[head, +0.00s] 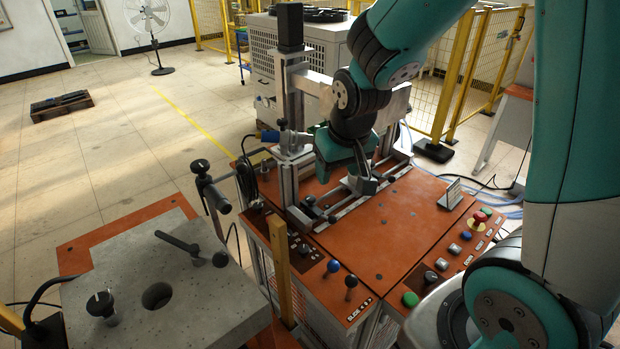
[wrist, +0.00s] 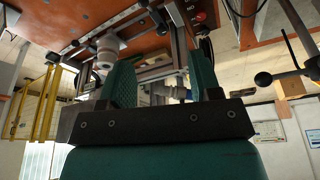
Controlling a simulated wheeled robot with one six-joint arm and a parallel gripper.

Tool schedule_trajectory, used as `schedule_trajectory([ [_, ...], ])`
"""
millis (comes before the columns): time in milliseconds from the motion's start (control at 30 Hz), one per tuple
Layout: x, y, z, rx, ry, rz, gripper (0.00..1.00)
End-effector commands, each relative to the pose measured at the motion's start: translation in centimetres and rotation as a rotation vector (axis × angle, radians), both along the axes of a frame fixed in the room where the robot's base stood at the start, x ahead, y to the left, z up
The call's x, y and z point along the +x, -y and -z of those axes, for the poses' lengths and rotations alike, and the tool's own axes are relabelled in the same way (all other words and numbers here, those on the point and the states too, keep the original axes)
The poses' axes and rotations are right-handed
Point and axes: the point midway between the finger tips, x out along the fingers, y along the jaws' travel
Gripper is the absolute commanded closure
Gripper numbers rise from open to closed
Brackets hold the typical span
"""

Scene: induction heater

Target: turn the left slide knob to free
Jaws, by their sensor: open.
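My gripper (head: 342,168) is over the slide fixture in the middle of the orange machine top, pointing down. In the wrist view its two teal fingers (wrist: 162,80) stand wide apart with nothing held between them. Small black knobs show at the left end of the slide rail in the head view; one dark knob (head: 310,200) sits left of my gripper. I cannot tell for sure which is the left slide knob, nor read its setting. A grey cylindrical block (head: 362,184) is just below and right of my gripper. My arm hides part of the fixture behind.
A tall grey column (head: 291,90) stands close left of my gripper. Ball levers, one blue (head: 333,266) and one dark (head: 351,282), rise from the front panel marked SLIDE. A red emergency button (head: 479,219) is at right. A grey plate table (head: 160,285) stands front left.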

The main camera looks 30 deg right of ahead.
Motion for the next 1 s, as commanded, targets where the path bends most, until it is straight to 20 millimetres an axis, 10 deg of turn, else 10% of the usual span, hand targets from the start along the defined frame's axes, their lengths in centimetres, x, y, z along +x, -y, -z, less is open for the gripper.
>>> schedule_trajectory([
  [300, 8.8, 1.4, 4.4, -0.013, 0.089, 0.159, 0.42],
  [1000, 13.7, 2.7, 14.6, -0.012, 0.098, 0.177, 0.42],
])
